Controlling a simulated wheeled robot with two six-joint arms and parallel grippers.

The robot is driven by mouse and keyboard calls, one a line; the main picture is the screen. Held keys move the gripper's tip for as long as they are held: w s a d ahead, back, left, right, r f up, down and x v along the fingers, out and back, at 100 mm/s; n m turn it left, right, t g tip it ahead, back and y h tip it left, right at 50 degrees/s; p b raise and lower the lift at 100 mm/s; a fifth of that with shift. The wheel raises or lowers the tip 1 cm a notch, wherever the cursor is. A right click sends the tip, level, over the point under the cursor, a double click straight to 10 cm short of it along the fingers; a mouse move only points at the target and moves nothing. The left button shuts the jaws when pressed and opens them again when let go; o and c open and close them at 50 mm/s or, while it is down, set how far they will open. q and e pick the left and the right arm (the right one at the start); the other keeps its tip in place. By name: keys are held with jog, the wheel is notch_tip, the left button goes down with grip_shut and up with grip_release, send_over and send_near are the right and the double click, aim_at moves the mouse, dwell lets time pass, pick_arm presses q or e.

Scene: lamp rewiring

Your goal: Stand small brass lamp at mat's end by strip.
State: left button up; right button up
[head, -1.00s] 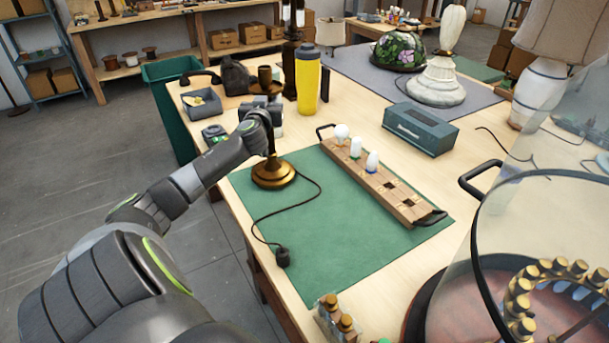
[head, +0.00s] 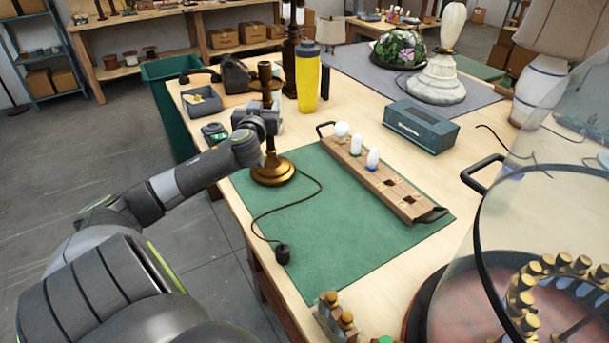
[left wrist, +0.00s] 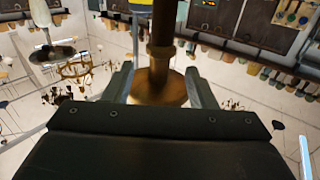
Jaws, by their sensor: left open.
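The small brass lamp (head: 273,174) stands upright on the far left end of the green mat (head: 325,245), beside the wooden strip (head: 390,194). Its cord runs across the mat to a black plug (head: 282,252) near the mat's left edge. My left gripper (head: 268,122) is open at the lamp's stem, above the base. The left wrist view shows the brass stem (left wrist: 163,50) between its two spread fingers (left wrist: 160,88); I cannot tell whether either touches it. My right gripper is not in view.
The strip carries several white bulbs, with empty sockets at its near end. A yellow bottle (head: 307,78), dark lamp stand (head: 290,60) and grey tray (head: 202,102) stand behind the lamp. A teal box (head: 421,127) lies right of the strip. The mat's near half is mostly clear.

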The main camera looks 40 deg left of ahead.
pick_arm(q)
jog(key=v, duration=1.1)
jog(key=shift+s+d+b, duration=0.25)
jog(key=shift+s+b, duration=0.05)
jog(key=shift+b, duration=0.05)
